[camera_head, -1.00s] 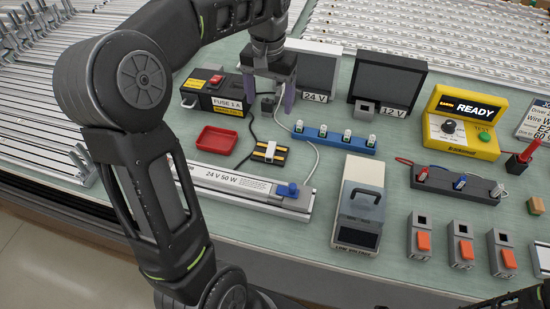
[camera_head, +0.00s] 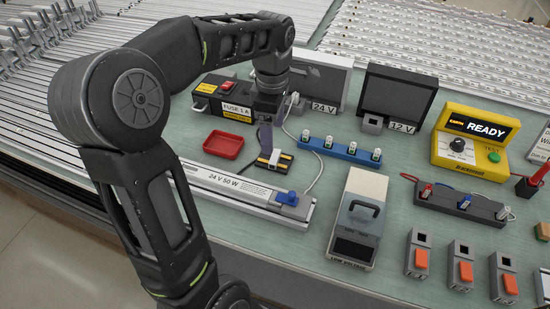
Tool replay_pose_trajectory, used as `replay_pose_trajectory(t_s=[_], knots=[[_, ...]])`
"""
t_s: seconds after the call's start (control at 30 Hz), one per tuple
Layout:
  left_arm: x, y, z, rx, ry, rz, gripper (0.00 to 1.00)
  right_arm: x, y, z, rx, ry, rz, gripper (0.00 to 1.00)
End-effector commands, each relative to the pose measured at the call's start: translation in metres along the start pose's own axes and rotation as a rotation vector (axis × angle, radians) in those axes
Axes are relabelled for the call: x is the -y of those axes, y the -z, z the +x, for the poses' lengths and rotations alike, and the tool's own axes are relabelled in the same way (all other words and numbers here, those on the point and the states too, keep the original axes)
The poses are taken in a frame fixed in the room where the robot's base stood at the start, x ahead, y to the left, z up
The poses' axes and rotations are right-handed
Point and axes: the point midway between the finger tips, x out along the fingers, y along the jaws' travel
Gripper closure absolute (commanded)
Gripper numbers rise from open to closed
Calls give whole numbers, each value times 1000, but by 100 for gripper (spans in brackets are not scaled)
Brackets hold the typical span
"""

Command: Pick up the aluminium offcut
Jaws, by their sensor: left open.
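My left gripper (camera_head: 267,136) is open and points down over the bench, with its purple-grey fingers seen nearly edge-on. Just below the fingertips is a small black and yellow piece (camera_head: 285,163) with a pale block (camera_head: 274,157) lying across it. The pale block may be the aluminium offcut; it is too small to tell for sure. The fingers appear to be above or just behind it, and I cannot tell whether they touch it. My right gripper is not in view.
A red tray (camera_head: 223,145) is left of the gripper. The black fuse box (camera_head: 212,98) is behind, and a blue connector strip (camera_head: 340,150) is to the right. A long driver bar (camera_head: 235,184) lies in front.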

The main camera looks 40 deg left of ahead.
Motion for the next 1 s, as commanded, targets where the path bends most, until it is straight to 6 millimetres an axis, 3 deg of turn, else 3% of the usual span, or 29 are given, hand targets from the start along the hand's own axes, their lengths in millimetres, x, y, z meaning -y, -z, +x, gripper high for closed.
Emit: replay_pose_trajectory(t_s=[0.33,0.73,1.0], knots=[[0,0,25,-1,2,2,24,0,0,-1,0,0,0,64],[0,1,32,-1,2,2,24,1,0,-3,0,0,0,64],[-1,1,69,-1,3,3,24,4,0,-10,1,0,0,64]])
